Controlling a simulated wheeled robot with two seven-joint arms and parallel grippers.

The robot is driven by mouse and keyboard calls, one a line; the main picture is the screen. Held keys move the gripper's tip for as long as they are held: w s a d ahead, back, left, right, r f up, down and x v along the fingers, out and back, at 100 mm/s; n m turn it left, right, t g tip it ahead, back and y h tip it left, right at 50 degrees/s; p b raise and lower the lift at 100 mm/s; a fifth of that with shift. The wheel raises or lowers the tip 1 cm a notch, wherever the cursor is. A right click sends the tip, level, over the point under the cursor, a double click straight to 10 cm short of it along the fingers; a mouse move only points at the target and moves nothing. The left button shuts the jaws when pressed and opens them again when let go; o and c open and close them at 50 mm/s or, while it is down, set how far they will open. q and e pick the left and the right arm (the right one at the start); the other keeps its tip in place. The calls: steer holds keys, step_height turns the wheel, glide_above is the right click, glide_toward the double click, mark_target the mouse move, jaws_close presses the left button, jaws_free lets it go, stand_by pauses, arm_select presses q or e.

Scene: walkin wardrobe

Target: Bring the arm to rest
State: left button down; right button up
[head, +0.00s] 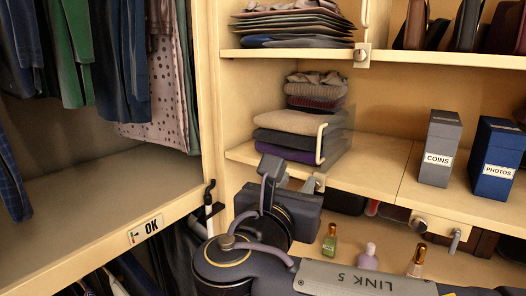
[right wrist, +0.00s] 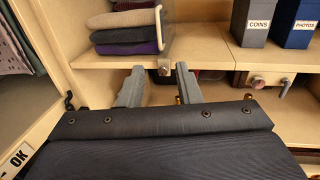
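My right arm comes in from the lower right of the head view, with its grey "LINK 5" segment (head: 365,281) across the bottom. My right gripper (head: 272,168) is raised in front of the shelf edge, below the folded clothes. In the right wrist view the two grey fingers of the right gripper (right wrist: 160,75) stand apart, with nothing held between them. The dark gripper body hides the lower part of that view. My left gripper is not in view.
Folded clothes (head: 290,129) lie on the middle shelf (head: 377,170). A grey COINS box (head: 440,140) and a blue PHOTOS box (head: 495,150) stand to the right. Small bottles, including a green one (head: 329,242), stand below, close to my arm. Clothes hang at left.

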steer(key=s+d+f+m+g+y, duration=0.1)
steer(key=s+d+f+m+g, duration=0.2)
steer(key=d+f+m+g, duration=0.45)
steer(key=s+d+f+m+g+y, duration=0.1)
steer(key=s+d+f+m+g, duration=0.3)
steer(key=d+f, duration=0.65)
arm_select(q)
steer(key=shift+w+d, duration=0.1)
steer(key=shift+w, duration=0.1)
arm_select(e)
steer(key=s+a+f+m+y, duration=0.2)
steer(key=s+f+m+y, duration=0.6)
steer(key=m, duration=1.3)
steer(key=s+f, duration=0.3)
steer(key=s, duration=0.1)
steer(key=shift+s+f+m+y, duration=0.15)
steer(key=shift+f+m+y, duration=0.15)
steer(key=shift+m+y, duration=0.1)
steer(key=shift+a+t, duration=0.1)
steer(key=shift+t, duration=0.15)
